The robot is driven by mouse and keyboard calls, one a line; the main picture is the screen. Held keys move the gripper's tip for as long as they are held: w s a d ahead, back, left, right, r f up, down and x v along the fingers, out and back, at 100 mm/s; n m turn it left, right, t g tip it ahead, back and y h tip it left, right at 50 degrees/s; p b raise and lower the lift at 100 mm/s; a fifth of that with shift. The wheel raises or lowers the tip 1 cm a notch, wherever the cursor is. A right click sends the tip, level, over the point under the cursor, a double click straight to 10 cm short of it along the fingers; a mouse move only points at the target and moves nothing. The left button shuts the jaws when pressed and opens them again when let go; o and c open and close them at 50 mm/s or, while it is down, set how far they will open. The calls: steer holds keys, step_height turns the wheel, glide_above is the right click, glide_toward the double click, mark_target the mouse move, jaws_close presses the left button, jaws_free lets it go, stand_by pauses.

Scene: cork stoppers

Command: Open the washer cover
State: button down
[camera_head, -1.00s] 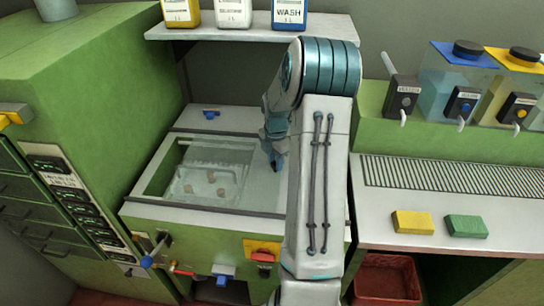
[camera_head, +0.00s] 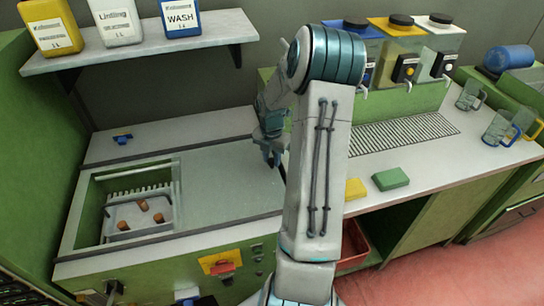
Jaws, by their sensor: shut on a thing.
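The green washer has an open-topped basin (camera_head: 85,215) at the lower left. A wire rack (camera_head: 112,216) with several cork stoppers (camera_head: 143,206) lies inside it. The washer cover (camera_head: 225,190) is a flat greyish see-through panel to the right of the basin, leaving most of the basin uncovered. My gripper (camera_head: 272,155) is at the cover's right end, shut on it. The exact contact is small and partly hidden by my arm.
A shelf with several bottles (camera_head: 183,18) hangs above the washer. To the right are a ribbed drain (camera_head: 405,130), a yellow block (camera_head: 355,188), a green block (camera_head: 390,179), dispensers and glass mugs (camera_head: 500,128). A red bin (camera_head: 354,246) stands below.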

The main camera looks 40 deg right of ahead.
steer(key=c, duration=1.1)
jaws_free()
steer(key=shift+c, duration=0.2)
step_height(320, 180, up, 14)
steer(key=b, duration=0.1)
